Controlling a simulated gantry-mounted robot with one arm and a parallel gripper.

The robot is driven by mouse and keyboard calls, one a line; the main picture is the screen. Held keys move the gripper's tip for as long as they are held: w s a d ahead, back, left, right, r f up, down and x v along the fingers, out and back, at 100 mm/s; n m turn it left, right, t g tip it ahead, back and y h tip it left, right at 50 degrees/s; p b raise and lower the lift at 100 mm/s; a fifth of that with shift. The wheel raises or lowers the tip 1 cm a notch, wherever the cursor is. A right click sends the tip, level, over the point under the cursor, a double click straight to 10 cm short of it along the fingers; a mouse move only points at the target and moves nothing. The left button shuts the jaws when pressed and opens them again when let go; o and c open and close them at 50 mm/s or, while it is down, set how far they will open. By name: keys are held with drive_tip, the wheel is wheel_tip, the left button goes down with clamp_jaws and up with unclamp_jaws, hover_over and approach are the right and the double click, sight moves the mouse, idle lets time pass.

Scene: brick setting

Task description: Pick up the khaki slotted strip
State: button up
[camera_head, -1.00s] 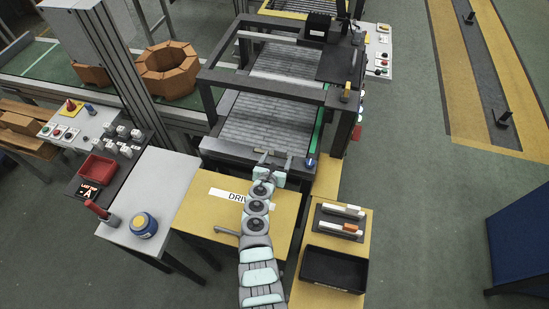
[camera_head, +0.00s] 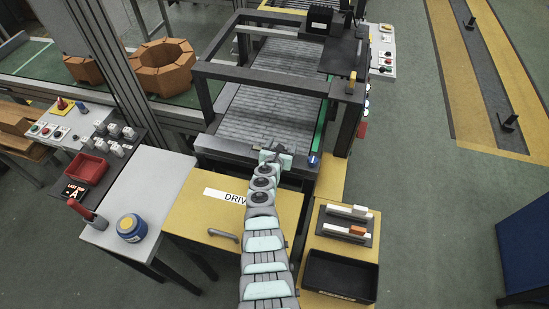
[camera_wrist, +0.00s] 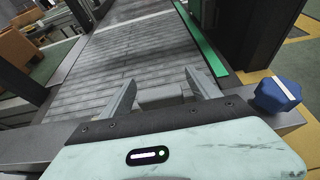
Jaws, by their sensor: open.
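My gripper (camera_wrist: 160,78) is open, its two grey fingers spread apart and pointing over the front end of the roller bed. In the head view, my gripper (camera_head: 274,153) is at the front beam of the dark frame. I cannot make out the khaki slotted strip clearly now; my gripper and hand cover the part of the beam where a small tan piece showed earlier. A plain greyish block shows between the fingers in the wrist view, and I cannot tell whether it is the strip or part of my gripper. Nothing is visibly gripped.
The roller bed (camera_head: 262,117) lies inside a dark frame with posts and an overhead bar (camera_head: 290,77). A blue knob (camera_wrist: 277,94) sits right of my gripper on the front beam. A yellow table (camera_head: 185,208), a holder with white bars (camera_head: 347,212) and a black tray (camera_head: 340,275) stand nearer.

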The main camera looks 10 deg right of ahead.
drive_tip(key=c, duration=1.5)
drive_tip(key=shift+r, duration=0.15)
drive_tip(key=shift+c, duration=0.2)
